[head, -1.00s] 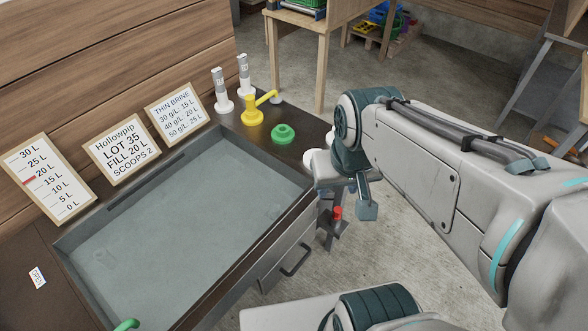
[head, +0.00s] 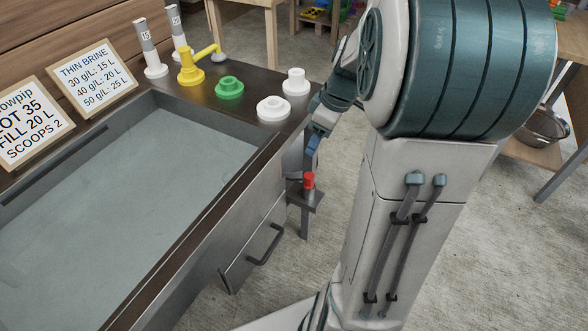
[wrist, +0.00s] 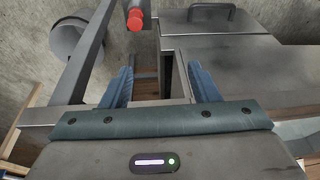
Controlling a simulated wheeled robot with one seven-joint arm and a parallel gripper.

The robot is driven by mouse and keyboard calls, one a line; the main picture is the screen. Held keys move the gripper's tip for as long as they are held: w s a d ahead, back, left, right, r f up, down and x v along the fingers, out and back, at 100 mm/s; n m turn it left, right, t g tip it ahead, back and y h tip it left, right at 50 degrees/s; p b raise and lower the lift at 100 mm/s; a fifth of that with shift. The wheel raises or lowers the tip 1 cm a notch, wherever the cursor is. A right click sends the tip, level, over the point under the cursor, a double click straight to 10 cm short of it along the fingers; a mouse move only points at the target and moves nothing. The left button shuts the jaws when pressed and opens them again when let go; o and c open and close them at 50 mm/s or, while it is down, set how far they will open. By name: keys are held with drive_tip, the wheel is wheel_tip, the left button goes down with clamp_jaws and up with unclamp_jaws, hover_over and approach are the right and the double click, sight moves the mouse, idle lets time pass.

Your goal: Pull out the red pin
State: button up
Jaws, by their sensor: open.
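The red pin (head: 309,181) stands upright on a small dark bracket (head: 306,198) at the right end of the steel basin. My gripper (head: 314,150) is just above and close to the pin in the head view, partly hidden by my arm. In the wrist view the red pin (wrist: 135,20) shows near the top edge, beyond the fingertips and left of centre. The pin is not between the fingers.
The basin (head: 195,245) holds grey-blue liquid and has a drawer handle (head: 265,245) on its outer side.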

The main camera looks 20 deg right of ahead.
drive_tip(key=n+y+b, duration=0.1)
drive_tip(key=n+b, duration=0.1)
drive_tip(key=b, duration=0.3)
approach(310, 175)
drive_tip(key=shift+t, duration=0.4)
drive_tip(key=b+x, duration=0.1)
drive_tip(key=x, duration=0.2)
drive_tip(key=b+x, duration=0.2)
drive_tip(key=x, duration=0.2)
drive_tip(key=b+x, duration=0.2)
drive_tip(key=x, duration=0.2)
drive_tip(key=shift+s+f, duration=0.2)
drive_tip(key=shift+s, duration=0.15)
drive_tip(key=shift+r, duration=0.1)
drive_tip(key=c, duration=1.1)
